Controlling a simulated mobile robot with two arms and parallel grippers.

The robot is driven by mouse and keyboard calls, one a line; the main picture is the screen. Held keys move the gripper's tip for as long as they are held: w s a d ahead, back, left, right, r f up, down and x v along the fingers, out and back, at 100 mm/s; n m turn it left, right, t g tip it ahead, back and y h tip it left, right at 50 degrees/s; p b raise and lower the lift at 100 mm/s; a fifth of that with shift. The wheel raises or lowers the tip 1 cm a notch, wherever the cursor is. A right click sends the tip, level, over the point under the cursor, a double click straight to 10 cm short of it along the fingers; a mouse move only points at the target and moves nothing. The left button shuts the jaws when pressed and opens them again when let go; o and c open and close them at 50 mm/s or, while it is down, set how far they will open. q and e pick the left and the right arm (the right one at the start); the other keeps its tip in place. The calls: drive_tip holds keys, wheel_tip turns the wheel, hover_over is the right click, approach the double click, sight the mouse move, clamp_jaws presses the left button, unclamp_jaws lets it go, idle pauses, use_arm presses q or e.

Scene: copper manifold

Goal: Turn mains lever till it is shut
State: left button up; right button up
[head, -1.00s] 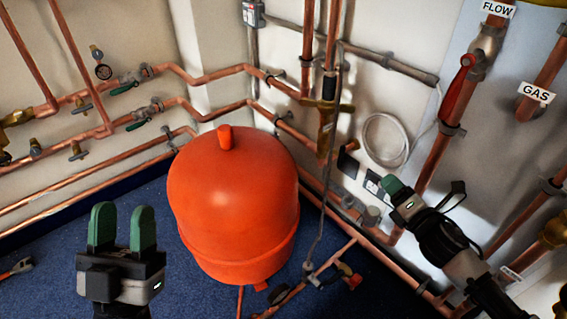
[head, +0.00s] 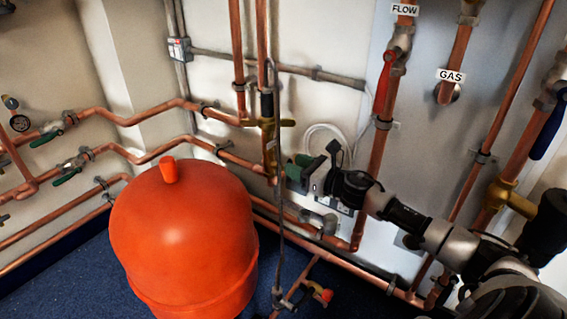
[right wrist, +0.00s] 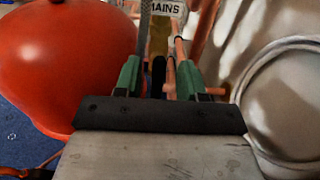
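The mains valve (head: 268,125) is a brass body on an upright copper pipe behind the red tank, with a dark part (head: 267,103) above its crosspiece. In the right wrist view a MAINS label (right wrist: 165,7) is at the top, above brass (right wrist: 158,38). My right gripper (head: 291,172) is just right of and below the valve. Its green fingers (right wrist: 158,80) are apart. A narrow black piece (right wrist: 158,68), perhaps the lever, shows in line with the gap; I cannot tell whether it is between the fingers. My left gripper is out of view.
The red tank (head: 183,240) stands left of my right gripper. A grey hose (head: 281,225) hangs beside the valve. A coiled pale cable (right wrist: 255,100) is on the right. A red lever (head: 383,88) and a blue lever (head: 549,128) are on other pipes.

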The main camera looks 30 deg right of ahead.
drive_tip(key=shift+x, duration=2.15)
clamp_jaws()
